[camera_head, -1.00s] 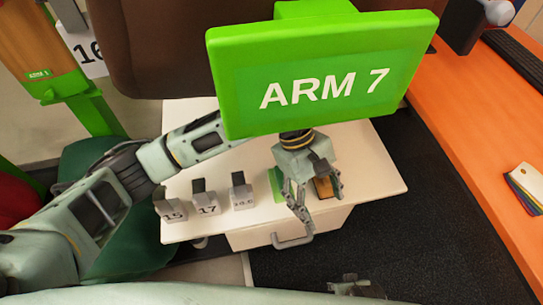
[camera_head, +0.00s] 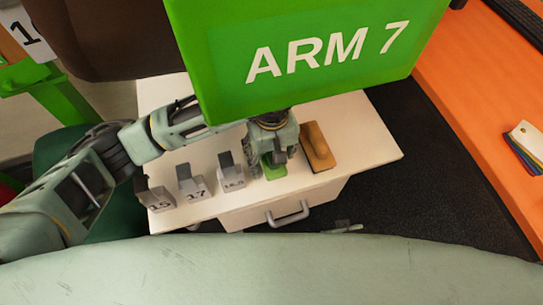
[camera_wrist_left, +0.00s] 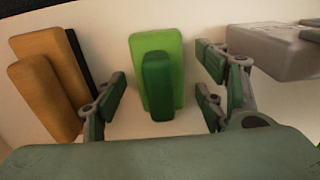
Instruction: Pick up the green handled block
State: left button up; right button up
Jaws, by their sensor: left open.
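The green handled block (camera_head: 274,172) lies on the white cabinet top, partly hidden under my left gripper (camera_head: 272,158). In the left wrist view the block (camera_wrist_left: 174,52) shows whole, a light green base with a darker green handle on it. My left gripper (camera_wrist_left: 160,88) is open, with its fingers on either side of the block and bare surface between them and it. It holds nothing. A small grey part low in the head view (camera_head: 345,228) looks like the tip of my right gripper; its fingers cannot be made out.
A brown handled block (camera_head: 317,146) lies right of the green one. Grey blocks marked 15 (camera_head: 158,197), 17 (camera_head: 194,185) and 16.5 (camera_head: 231,175) stand to its left. A green "ARM 7" sign (camera_head: 310,60) hides the cabinet's back. An orange bench (camera_head: 470,110) runs along the right.

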pick_arm(q)
jog(key=c, duration=1.3)
jog(key=shift+r, duration=0.1)
jog(key=shift+w+r, duration=0.1)
jog(key=shift+r, duration=0.3)
jog(key=r, duration=0.2)
jog(key=s+r, duration=0.1)
jog(key=shift+d+r, duration=0.25)
jog(key=shift+r, duration=0.15)
jog(key=s+d+r, duration=0.1)
jog(key=s+r, duration=0.1)
jog(key=s, duration=0.1)
jog(key=s+d+r, duration=0.2)
jog(key=s, duration=0.1)
jog(key=s+d+r, duration=0.2)
jog(key=s, duration=0.1)
jog(key=shift+s+r+p, duration=0.15)
jog(key=shift+s+p, duration=0.1)
jog(key=shift+p, duration=0.1)
pick_arm(e)
jog(key=shift+s+d+f, duration=0.1)
jog(key=shift+s+f, duration=0.1)
jog(key=shift+f, duration=0.35)
jog(key=shift+s+f, duration=0.15)
jog(key=shift+f, duration=0.35)
